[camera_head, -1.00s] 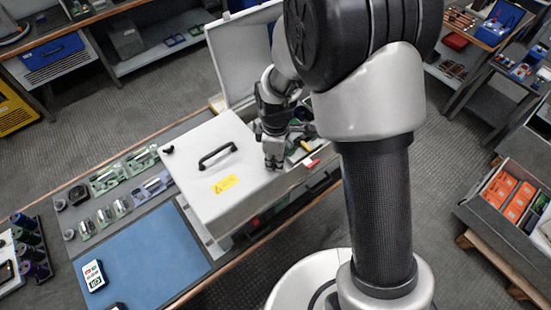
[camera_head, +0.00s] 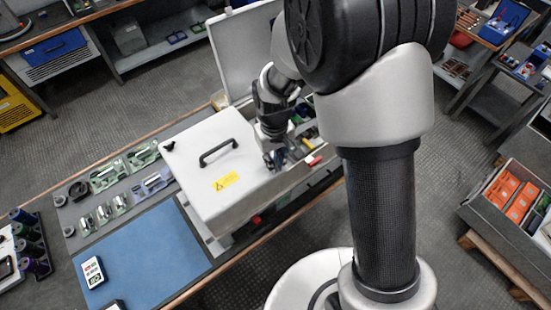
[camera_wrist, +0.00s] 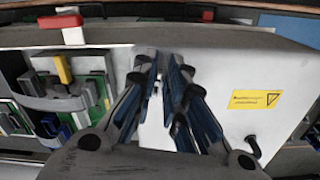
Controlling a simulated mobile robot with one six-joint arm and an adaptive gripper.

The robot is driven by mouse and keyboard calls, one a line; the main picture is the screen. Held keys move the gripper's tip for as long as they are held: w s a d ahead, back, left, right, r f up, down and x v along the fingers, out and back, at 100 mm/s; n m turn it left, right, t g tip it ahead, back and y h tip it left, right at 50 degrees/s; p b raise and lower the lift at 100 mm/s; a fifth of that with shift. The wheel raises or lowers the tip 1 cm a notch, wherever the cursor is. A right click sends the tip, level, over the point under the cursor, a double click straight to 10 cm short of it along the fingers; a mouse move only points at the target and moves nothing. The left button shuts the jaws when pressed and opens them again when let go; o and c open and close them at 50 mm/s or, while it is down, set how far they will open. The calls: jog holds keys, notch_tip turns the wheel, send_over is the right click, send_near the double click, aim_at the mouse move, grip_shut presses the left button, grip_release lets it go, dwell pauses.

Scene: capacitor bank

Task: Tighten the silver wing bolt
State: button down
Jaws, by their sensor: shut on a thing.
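My gripper (camera_head: 272,157) is at the right edge of the grey metal cover (camera_head: 205,200), which has a black handle (camera_head: 218,152) and a yellow warning label (camera_head: 226,181). In the wrist view my gripper (camera_wrist: 166,72) points at the cover's pale face (camera_wrist: 262,65), with its blue-padded fingers close together. The silver wing bolt cannot be made out; the fingers hide the spot between them, where they are shut on it.
An open compartment with green parts, a yellow-handled piece (camera_wrist: 63,68) and a red-tipped piece (camera_wrist: 72,30) lies beside the cover. The raised grey lid (camera_head: 240,50) stands behind. A blue mat (camera_head: 145,255) and several silver cylinders lie left of the cover.

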jog(key=m, duration=0.4)
jog(key=shift+w+a+r+m, duration=0.1)
jog(key=shift+a+r+m, duration=0.05)
jog(key=shift+a+m, duration=0.2)
jog(key=m, duration=0.3)
jog(key=shift+a+m, duration=0.15)
jog(key=shift+m, duration=0.2)
jog(key=m, duration=0.3)
jog(key=shift+a+b, duration=0.15)
jog(key=shift+b, duration=0.15)
jog(key=shift+w+a+m, duration=0.1)
jog(key=shift+m, duration=0.9)
jog(key=shift+w+a+m, duration=0.1)
jog(key=shift+m, duration=0.9)
jog(key=c, duration=1.8)
grip_release()
